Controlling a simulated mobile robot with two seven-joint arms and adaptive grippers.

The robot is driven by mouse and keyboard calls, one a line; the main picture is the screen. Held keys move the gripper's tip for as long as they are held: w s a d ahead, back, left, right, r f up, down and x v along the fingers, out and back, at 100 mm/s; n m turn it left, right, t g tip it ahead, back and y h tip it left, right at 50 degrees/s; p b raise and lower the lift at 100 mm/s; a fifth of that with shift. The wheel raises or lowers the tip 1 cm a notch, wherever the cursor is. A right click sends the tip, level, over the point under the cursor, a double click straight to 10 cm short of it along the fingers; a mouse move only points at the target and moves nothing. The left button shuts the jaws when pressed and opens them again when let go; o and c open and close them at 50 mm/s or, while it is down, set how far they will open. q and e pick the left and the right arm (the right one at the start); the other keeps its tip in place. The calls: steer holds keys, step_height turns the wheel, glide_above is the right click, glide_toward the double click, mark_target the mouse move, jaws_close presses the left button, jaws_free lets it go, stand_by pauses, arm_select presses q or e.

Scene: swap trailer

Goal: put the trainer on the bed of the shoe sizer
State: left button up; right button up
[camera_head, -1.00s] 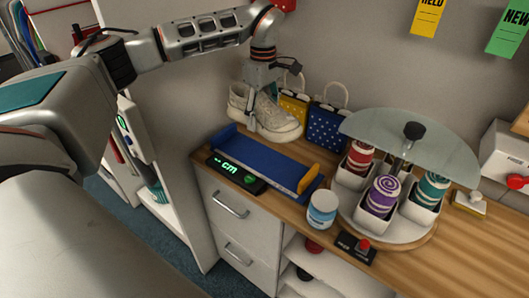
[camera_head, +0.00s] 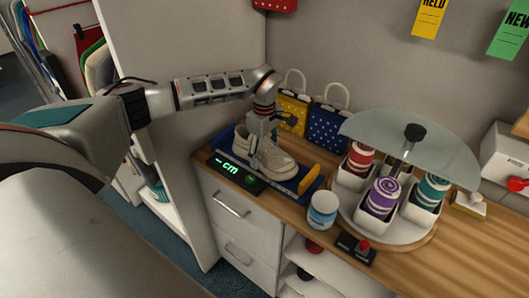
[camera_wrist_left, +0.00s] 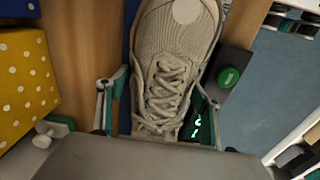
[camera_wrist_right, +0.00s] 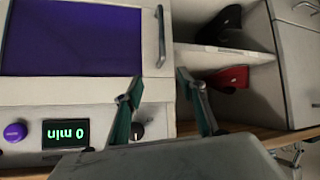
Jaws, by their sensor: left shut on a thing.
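The trainer (camera_head: 272,160), beige with pale laces, is in my left gripper (camera_head: 262,135) over the blue bed of the shoe sizer (camera_head: 238,136). The trainer looks level; I cannot tell whether its sole touches the bed. In the left wrist view the trainer (camera_wrist_left: 170,45) lies between the fingers of my left gripper (camera_wrist_left: 158,95), which grip its sides by the laces. The sizer's display (camera_head: 231,167) shows "- cm" in green. The sizer's yellow end piece (camera_head: 309,179) is to the right of the trainer. My right gripper (camera_wrist_right: 155,90) shows only in its wrist view, open and empty.
Yellow and blue dotted bags (camera_head: 329,124) stand behind the sizer. A white jar (camera_head: 322,210) and a carousel (camera_head: 392,228) of thread spools under a glass disc stand to its right. A red-button box (camera_head: 356,248) is at the counter's front edge. My right gripper faces a "0 min" appliance (camera_wrist_right: 66,134).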

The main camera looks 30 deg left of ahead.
arm_select(q)
steer(key=o, duration=1.3)
steer(key=shift+f, duration=0.1)
arm_select(e)
steer(key=shift+s, duration=0.1)
steer(key=shift+a, duration=0.1)
steer(key=shift+f, duration=0.1)
arm_select(q)
step_height(320, 180, up, 12)
steer(key=b, duration=0.1)
steer(key=shift+r, duration=0.2)
arm_select(e)
steer(key=shift+w+a+r, duration=0.35)
steer(key=shift+s+f, duration=0.1)
steer(key=shift+f, duration=0.15)
